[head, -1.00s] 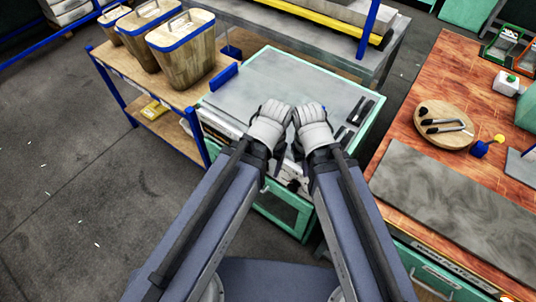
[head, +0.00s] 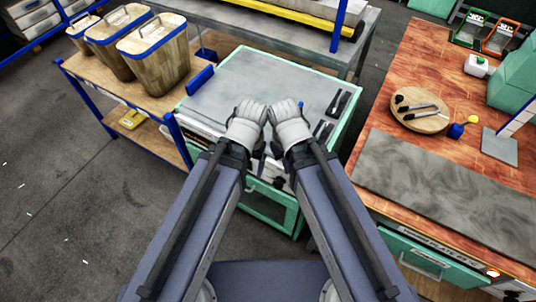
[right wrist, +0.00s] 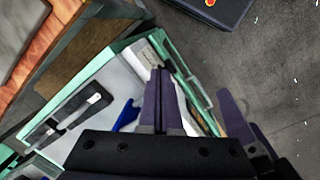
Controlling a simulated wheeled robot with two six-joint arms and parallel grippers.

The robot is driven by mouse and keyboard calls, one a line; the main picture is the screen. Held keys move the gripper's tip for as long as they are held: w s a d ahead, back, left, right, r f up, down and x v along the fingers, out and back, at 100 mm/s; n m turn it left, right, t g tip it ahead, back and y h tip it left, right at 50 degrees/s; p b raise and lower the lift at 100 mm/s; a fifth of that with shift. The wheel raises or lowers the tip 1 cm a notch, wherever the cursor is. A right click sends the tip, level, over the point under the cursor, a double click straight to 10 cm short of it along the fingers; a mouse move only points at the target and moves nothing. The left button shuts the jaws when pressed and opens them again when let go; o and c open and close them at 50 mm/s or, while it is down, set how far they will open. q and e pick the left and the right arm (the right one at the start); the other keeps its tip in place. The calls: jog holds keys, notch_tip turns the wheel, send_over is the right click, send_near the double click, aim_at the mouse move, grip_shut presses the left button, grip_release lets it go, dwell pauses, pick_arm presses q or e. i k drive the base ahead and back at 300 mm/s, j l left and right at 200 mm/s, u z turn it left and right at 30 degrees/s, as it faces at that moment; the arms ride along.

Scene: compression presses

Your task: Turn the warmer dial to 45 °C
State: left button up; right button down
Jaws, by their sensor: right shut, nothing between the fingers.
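A mint-green cabinet with a steel top (head: 255,75) and a windowed front door (head: 268,205) stands ahead of me; it may be the warmer. Its front panel is mostly covered by my arms, and I cannot make out a dial or its setting. My left gripper (head: 245,115) and right gripper (head: 288,112) are side by side over the cabinet's front edge in the head view. In the right wrist view my right gripper's dark fingers (right wrist: 165,85) are together and empty, above the cabinet front. Part of my left gripper also shows there, its jaw opening unclear.
Wooden bins (head: 155,55) stand on a blue-framed shelf at left. Black-handled tools (head: 338,103) lie on the cabinet's right side. A red-topped bench (head: 440,70) at right holds a grey slab (head: 450,190) and a round board (head: 420,118). Floor is open at left.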

aim_at(277, 184)
jog(key=k, duration=0.65)
jog(key=i+j+z, duration=0.25)
jog(key=j, duration=0.3)
jog(key=i+j+z, duration=0.25)
jog(key=i+j, duration=0.15)
jog(key=j, duration=0.25)
jog(key=z, duration=0.45)
jog(key=k, duration=1.25)
jog(key=z, duration=0.05)
